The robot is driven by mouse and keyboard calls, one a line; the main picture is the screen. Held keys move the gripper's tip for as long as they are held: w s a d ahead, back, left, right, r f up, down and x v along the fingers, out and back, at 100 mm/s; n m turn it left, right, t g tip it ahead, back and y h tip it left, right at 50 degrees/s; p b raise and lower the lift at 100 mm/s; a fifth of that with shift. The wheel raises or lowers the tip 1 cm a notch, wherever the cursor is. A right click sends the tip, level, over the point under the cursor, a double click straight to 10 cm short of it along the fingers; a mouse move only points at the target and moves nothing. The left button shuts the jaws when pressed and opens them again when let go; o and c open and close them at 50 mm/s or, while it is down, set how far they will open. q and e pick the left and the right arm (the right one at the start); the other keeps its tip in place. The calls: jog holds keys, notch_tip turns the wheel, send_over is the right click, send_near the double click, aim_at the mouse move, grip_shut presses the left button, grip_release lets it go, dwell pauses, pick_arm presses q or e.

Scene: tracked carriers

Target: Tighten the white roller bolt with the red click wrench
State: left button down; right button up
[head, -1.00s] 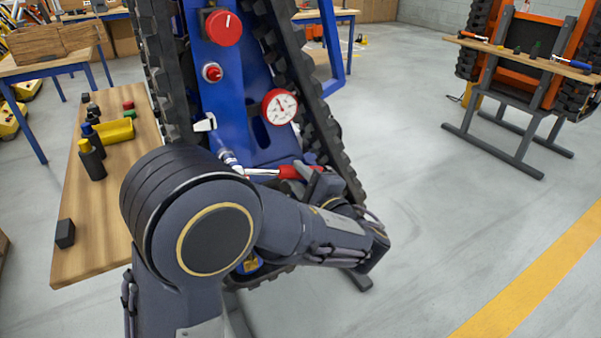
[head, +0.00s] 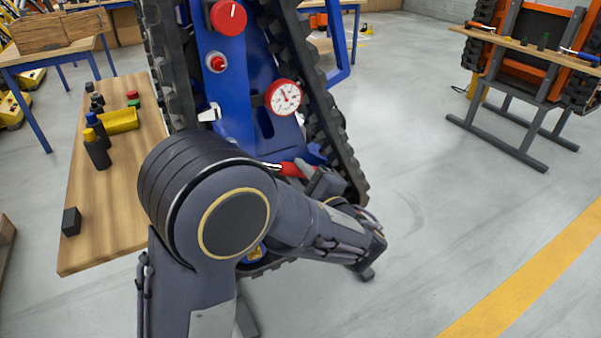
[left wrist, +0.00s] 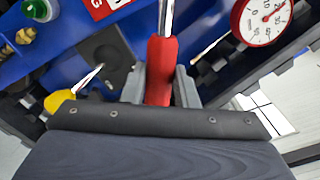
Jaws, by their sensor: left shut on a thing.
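The red click wrench (head: 291,169) shows in the head view as a short piece of red handle at the lower part of the blue tracked carrier (head: 245,75). My left gripper (head: 318,180) is shut on the red handle. In the left wrist view the wrench (left wrist: 162,62) lies between the fingers of my left gripper (left wrist: 160,88), its bright metal shaft running up out of the picture. I cannot make out the white roller bolt or whether the wrench sits on it. My right gripper is not in view.
A red-rimmed dial gauge (head: 283,97) and a red knob (head: 228,16) are on the carrier. Black tracks (head: 313,90) flank it. Open floor (head: 430,170) lies right.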

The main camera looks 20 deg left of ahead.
pick_arm(q)
jog(key=shift+s+a+f+m, duration=0.25)
jog(key=shift+s+f+m, duration=0.05)
jog(key=shift+f+m, duration=0.3)
jog(key=shift+d+r, duration=0.1)
jog(key=shift+r, duration=0.05)
notch_tip(320, 180, up, 13)
jog(key=w+n+b, duration=0.1)
jog(key=n+b, duration=0.5)
jog(key=n, duration=0.5)
jog(key=shift+d+n+b, duration=0.4)
dwell(1.9)
jog(key=shift+w+d+f+m, duration=0.1)
jog(key=shift+w+f+m, duration=0.1)
jog(key=shift+f+m, duration=0.5)
